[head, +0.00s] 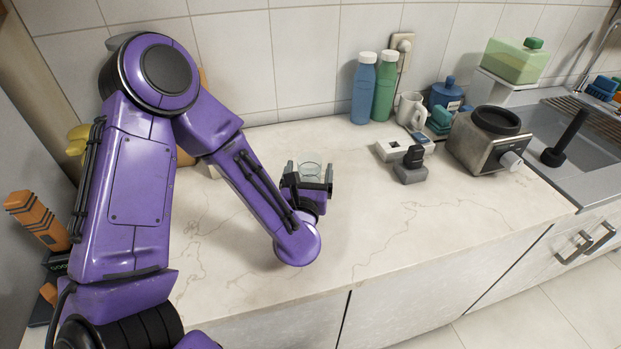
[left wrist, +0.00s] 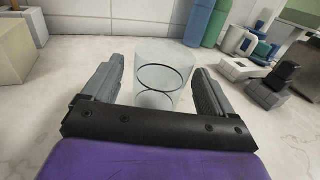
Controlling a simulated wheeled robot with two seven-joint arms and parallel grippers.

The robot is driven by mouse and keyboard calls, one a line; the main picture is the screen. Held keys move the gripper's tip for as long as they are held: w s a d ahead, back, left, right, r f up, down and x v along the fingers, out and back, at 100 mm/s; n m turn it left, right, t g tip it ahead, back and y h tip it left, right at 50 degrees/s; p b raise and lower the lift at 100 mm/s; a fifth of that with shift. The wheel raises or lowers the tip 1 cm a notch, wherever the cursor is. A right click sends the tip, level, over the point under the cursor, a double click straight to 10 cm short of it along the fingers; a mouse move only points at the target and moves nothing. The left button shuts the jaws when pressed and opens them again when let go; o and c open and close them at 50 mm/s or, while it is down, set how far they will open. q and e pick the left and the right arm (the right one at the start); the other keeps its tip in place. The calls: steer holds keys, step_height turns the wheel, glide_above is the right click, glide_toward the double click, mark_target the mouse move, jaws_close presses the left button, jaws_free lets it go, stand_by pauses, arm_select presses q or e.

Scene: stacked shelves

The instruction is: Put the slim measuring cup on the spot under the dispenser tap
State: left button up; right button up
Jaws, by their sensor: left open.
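The slim measuring cup (head: 310,159) is a clear, empty-looking glass standing upright on the counter. In the left wrist view the cup (left wrist: 163,73) stands between the fingers of my left gripper (left wrist: 156,88), its lower part near the black palm bar. My left gripper (head: 308,181) is open around the cup, with a gap visible to the left finger and the right finger close to or touching the glass. A green translucent dispenser (head: 515,60) sits on a white stand (head: 507,91) at the back right. Its tap and the spot under it are not clearly visible. My right gripper is out of view.
Blue (head: 363,90) and green (head: 385,88) bottles stand by the wall. A white mug (head: 409,108), a blue jug (head: 446,93), a grey-black block (head: 411,166) and a steel appliance (head: 484,142) stand to the right. The sink (head: 571,134) lies beyond. The front-middle counter (head: 400,230) is clear.

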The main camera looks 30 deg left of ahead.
mark_target(311, 162)
arm_select(q)
steer(key=x, duration=0.2)
steer(key=shift+w+a+r+p, duration=0.1)
steer(key=shift+w+r+p, duration=0.1)
steer(key=shift+w+p, duration=0.2)
steer(key=shift+a, duration=0.15)
steer(key=shift+w+f, duration=0.1)
steer(key=c, duration=1)
steer(key=shift+c, duration=1)
